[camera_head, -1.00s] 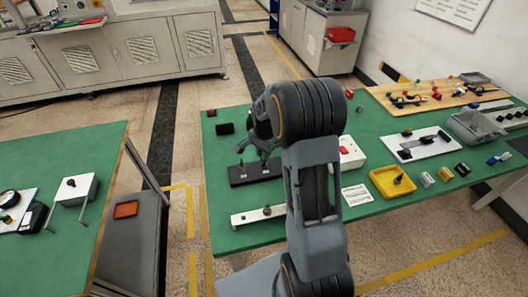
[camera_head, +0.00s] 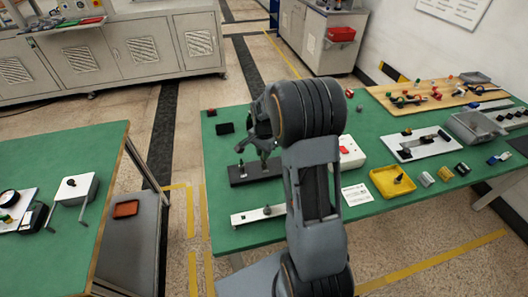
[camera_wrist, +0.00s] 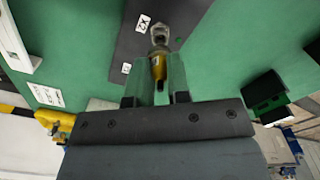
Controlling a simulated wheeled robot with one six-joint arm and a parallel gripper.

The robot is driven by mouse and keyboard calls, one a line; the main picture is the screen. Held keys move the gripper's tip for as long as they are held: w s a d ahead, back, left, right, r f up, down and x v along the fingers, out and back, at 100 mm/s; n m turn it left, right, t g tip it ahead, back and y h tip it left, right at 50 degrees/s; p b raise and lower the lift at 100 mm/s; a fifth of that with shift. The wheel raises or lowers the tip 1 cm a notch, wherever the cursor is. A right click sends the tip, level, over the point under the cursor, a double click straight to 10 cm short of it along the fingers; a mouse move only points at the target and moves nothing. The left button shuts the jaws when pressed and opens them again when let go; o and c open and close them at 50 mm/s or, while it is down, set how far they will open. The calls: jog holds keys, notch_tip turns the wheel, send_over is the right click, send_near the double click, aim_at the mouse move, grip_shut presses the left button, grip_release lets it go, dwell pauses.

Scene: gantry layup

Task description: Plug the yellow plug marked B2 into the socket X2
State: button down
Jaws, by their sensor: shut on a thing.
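In the wrist view the yellow plug (camera_wrist: 158,68) is held between the two pale fingers of my gripper (camera_wrist: 160,80). Its mark cannot be read. A metal socket (camera_wrist: 159,33) stands at the plug's far end, beside the white label X2 (camera_wrist: 143,23) on a dark strip (camera_wrist: 128,48). Plug and socket line up closely; I cannot tell whether the plug is inside it. In the head view my gripper (camera_head: 258,150) is over the dark strip (camera_head: 238,180) on the green table; the plug cannot be made out there.
A white strip with a fitting (camera_head: 250,215) lies nearer the front edge. A small black block (camera_head: 225,128) is behind left. A white box with a red part (camera_head: 351,152) and a yellow tray (camera_head: 392,181) are to the right. Bare green table lies between.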

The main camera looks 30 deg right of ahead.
jog(key=shift+f+b, duration=1)
jog(key=shift+f, duration=0.35)
jog(key=c, duration=1)
grip_release()
jog(key=shift+r, duration=0.15)
notch_tip(320, 180, up, 14)
jog(key=shift+f, duration=0.2)
jog(key=s+a+n+t, duration=0.1)
jog(key=s+a+n, duration=0.4)
jog(key=s, duration=0.4)
jog(key=s+a+n+t, duration=0.2)
jog(key=s+a+n, duration=0.3)
jog(key=s+n, duration=0.3)
jog(key=shift+s+r+t, duration=0.3)
jog(key=shift+s+r, duration=0.05)
jog(key=shift+s, duration=0.5)
